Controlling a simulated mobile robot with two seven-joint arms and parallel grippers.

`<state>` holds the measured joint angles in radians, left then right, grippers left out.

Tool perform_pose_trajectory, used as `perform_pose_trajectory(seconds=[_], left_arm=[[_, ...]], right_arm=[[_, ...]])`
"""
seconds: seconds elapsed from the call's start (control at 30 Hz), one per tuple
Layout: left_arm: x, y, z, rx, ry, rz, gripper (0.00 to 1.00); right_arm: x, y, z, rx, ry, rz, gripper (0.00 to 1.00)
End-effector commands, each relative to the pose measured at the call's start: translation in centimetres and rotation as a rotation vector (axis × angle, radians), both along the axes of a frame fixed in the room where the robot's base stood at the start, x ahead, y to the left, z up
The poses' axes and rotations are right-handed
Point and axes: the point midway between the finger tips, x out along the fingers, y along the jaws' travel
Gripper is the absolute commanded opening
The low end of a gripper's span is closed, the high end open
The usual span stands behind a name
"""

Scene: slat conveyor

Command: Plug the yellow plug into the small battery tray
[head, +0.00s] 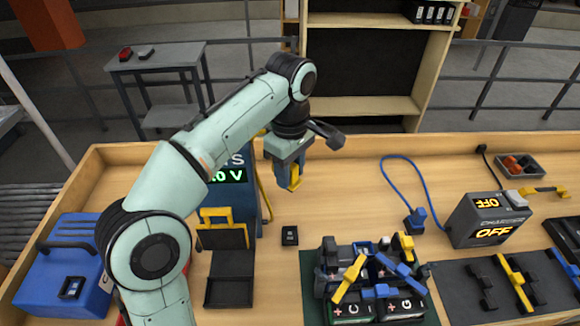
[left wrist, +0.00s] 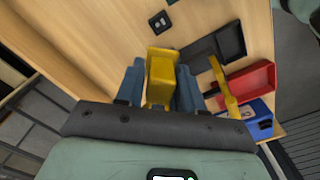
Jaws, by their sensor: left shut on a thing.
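My left gripper (head: 291,180) has blue fingers and is shut on the yellow plug (head: 295,177), held above the table beside the box with the green voltage display. In the left wrist view the yellow plug (left wrist: 160,75) shows between the two fingers. A yellow cable (head: 265,195) hangs near the gripper. A small black block with a socket-like face (head: 289,236) lies on the table below and apart from the plug. A cluster of batteries (head: 370,305) with yellow and blue clamps sits to the right; I cannot tell which part is the small battery tray. My right gripper is not in view.
The display box (head: 232,175) stands close left of the gripper. A charger (head: 485,222) reading OFF and a blue plug on a cable (head: 415,218) are at right. A blue case (head: 68,280) is at left. Bare table lies behind the batteries.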

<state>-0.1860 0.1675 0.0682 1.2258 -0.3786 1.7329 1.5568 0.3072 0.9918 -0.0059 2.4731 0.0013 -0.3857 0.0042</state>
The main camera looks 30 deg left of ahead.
Motion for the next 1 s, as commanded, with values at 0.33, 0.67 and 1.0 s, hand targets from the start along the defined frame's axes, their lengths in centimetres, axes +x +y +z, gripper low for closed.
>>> perform_pose_trajectory(seconds=[0.33,0.67,1.0], left_arm=[[0.0,-0.1,0.1,-0.001,-0.002,0.550,0.07],[0.0,0.0,0.0,-0.001,-0.001,0.740,0.07],[0.3,-1.8,-0.1,0.000,0.000,0.733,0.07]], right_arm=[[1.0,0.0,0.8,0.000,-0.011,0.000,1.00],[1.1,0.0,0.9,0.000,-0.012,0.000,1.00],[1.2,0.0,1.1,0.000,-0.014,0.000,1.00]])
